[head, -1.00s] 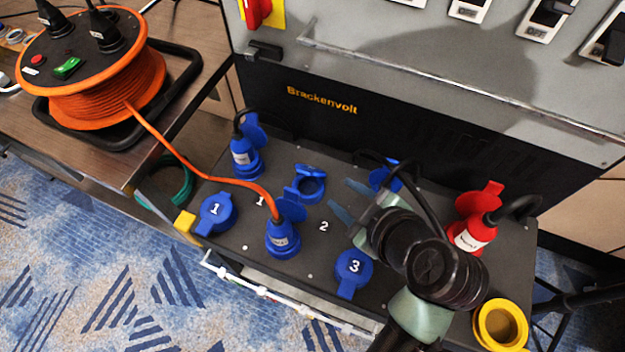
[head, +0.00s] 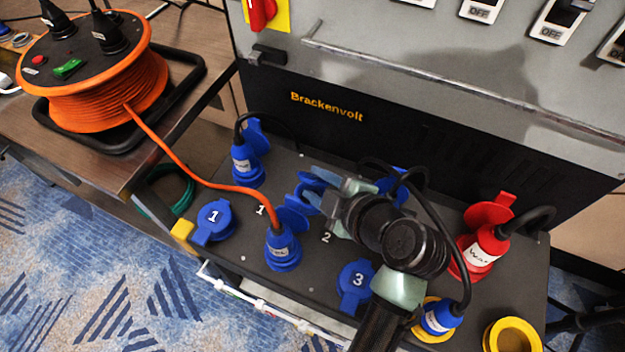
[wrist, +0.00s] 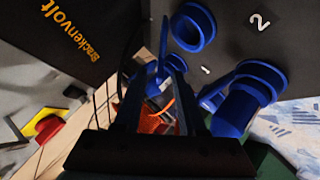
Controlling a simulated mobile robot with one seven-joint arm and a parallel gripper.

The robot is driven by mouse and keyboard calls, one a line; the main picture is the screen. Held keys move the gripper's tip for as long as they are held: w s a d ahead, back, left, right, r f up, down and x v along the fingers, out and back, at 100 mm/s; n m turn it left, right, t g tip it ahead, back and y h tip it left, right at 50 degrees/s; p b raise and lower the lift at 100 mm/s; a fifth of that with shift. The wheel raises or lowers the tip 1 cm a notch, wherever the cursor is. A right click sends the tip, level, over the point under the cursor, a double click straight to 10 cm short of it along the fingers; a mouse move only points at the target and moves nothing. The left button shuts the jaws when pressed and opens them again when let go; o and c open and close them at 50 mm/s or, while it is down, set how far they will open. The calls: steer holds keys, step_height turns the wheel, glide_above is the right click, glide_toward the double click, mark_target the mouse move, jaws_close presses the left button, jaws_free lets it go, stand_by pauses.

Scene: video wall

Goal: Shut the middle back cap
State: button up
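The middle back socket is an open blue ring (wrist: 193,27) in the wrist view. Its blue cap (wrist: 163,45) stands raised on the wall side of the ring, seen nearly edge-on. In the head view the cap and socket (head: 303,192) are partly hidden by my fingers. My gripper (head: 316,185) is over this socket, fingers pointing left. In the wrist view my gripper (wrist: 158,75) is open, the cap showing beyond and between the fingertips. I cannot tell whether a finger touches it.
A blue plug with an orange cable (head: 283,245) stands just in front. Another blue plug (head: 246,165) stands back left, a red plug (head: 483,247) to the right. Caps 1 (head: 214,220) and 3 (head: 356,286) are shut. A black cable (head: 440,210) hangs near my wrist.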

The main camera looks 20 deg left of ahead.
steer(key=shift+x, duration=1)
steer(key=shift+c, duration=0.2)
jaws_close()
steer(key=shift+d, duration=0.1)
stand_by(0.5)
